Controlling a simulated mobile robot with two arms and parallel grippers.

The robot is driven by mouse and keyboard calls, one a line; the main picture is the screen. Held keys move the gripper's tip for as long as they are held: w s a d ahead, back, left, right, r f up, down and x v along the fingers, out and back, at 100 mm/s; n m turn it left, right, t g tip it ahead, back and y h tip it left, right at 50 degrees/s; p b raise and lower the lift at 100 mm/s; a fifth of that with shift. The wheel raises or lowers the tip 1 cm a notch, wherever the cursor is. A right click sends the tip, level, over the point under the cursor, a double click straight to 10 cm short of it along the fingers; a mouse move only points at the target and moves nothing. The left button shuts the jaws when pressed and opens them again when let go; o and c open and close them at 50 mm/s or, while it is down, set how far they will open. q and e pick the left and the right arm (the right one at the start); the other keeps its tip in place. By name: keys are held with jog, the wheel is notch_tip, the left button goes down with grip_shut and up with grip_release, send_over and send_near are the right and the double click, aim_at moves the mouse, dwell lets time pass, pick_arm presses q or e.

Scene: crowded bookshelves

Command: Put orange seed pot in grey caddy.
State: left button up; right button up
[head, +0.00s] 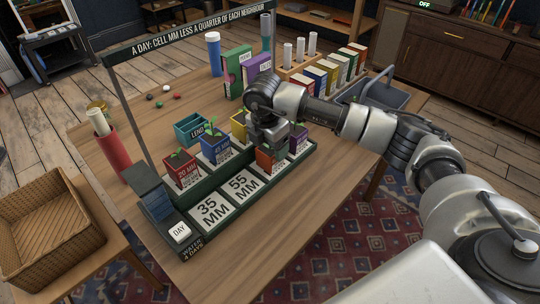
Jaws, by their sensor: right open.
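The orange seed pot (264,160) stands in the dark green tray (233,207) on the table, partly hidden under my right gripper. My right gripper (268,146) points down right over this pot, with its jaws open. I cannot tell whether the fingers touch the pot. The grey caddy (388,97), with a raised handle, stands at the table's right back. My left gripper is not in view.
Red (182,171), blue (214,147), yellow (239,127) and purple (299,139) pots stand close around. A row of small boxes (329,72) stands left of the caddy. A sign post (130,110) rises at left. A wicker basket (45,230) is at lower left.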

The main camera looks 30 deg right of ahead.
jog(key=shift+f, duration=0.65)
jog(key=c, duration=0.9)
jog(key=shift+o, duration=0.2)
jog(key=shift+r, duration=0.1)
